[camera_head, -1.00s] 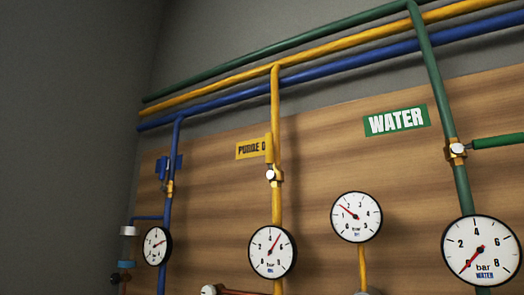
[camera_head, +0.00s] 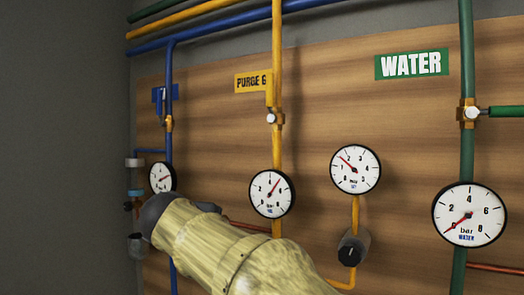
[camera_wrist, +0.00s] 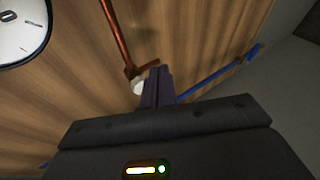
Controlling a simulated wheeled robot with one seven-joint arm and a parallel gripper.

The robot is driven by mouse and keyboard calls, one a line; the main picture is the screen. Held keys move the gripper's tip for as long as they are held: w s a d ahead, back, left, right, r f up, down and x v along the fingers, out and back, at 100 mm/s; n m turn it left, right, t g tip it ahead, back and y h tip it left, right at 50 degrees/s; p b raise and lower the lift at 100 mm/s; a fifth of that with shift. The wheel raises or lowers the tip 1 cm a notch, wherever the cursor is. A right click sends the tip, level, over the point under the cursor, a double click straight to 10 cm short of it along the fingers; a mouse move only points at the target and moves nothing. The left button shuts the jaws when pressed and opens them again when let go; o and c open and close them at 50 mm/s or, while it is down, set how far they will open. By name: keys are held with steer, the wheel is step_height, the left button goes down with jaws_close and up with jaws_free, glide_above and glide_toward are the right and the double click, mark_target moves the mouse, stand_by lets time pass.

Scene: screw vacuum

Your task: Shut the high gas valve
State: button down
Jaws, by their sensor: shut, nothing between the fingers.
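The high gas valve (camera_head: 272,118) sits on the upright yellow pipe, beside the yellow PURGE GAS label. Its yellow handle (camera_head: 269,94) points up, in line with the pipe. My gripper (camera_wrist: 160,72) is shut and empty in the wrist view, with its fingers pointing toward the wood board. Just beyond the fingertips is a red-orange pipe with a fitting (camera_wrist: 136,72) and a white round part (camera_wrist: 138,87), partly hidden. The high gas valve is not identifiable in the wrist view. In the head view my arm is low, below the high valve, and I cannot make out the fingers.
A gas gauge (camera_head: 272,193) hangs below the valve, and another gauge (camera_head: 355,169) is to its right. The green water pipe (camera_head: 467,150) has its own valve and gauge (camera_head: 469,215). A blue pipe (camera_head: 169,85) runs at left. The board around the high valve is unobstructed by my arm.

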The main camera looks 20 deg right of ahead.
mark_target(271, 96)
steer(key=s+r+t+h+p, duration=0.2)
steer(key=s+r, duration=0.2)
steer(key=r, duration=1.1)
steer(key=s+r+m+t+h+p, duration=0.1)
steer(key=s+r+h+p, duration=0.2)
steer(key=r, duration=1.3)
steer(key=shift+s+a+m+t, duration=0.15)
steer(key=shift+s+m+t, duration=0.15)
steer(key=shift+s+t, duration=0.15)
steer(key=shift+r, duration=0.1)
steer(key=w+d+p, duration=0.4)
steer(key=d+p, duration=0.2)
steer(key=d, duration=0.2)
steer(key=shift+w+d, duration=0.15)
steer(key=shift+w, duration=0.2)
